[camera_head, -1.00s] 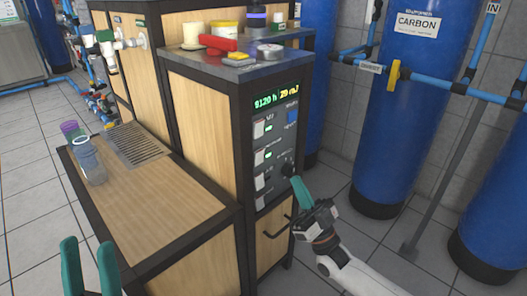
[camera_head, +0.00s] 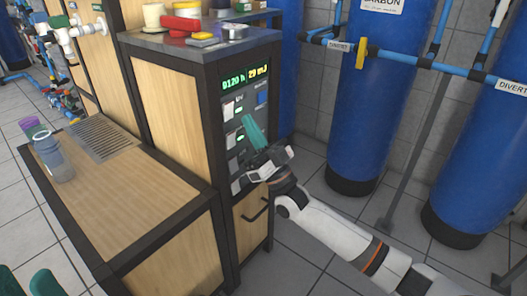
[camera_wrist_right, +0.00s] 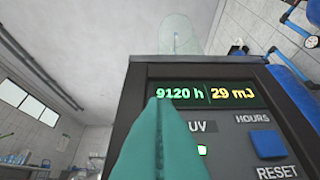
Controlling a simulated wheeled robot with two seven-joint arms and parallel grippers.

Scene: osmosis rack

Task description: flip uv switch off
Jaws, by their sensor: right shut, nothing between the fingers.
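The control panel (camera_head: 252,125) is on the dark-framed cabinet's front, with a lit display (camera_head: 245,77) and a column of white rocker switches. The top one, the UV switch (camera_head: 228,110), has a lit green lamp beside it. In the right wrist view the UV label (camera_wrist_right: 198,126) and green lamp (camera_wrist_right: 202,150) show; my fingers hide the switch. My right gripper (camera_head: 247,118) is shut and empty, its teal tips pointing up in front of the panel, below and right of the UV switch. Contact cannot be told. My left gripper (camera_head: 26,280) is open at the bottom left, partly cut off.
A blue reset button (camera_head: 261,98) sits right of the switches; it also shows in the wrist view (camera_wrist_right: 268,144). A drawer handle (camera_head: 255,211) is below the panel. Blue tanks (camera_head: 378,100) stand right. Cups (camera_head: 55,160) stand on the wooden counter (camera_head: 110,190).

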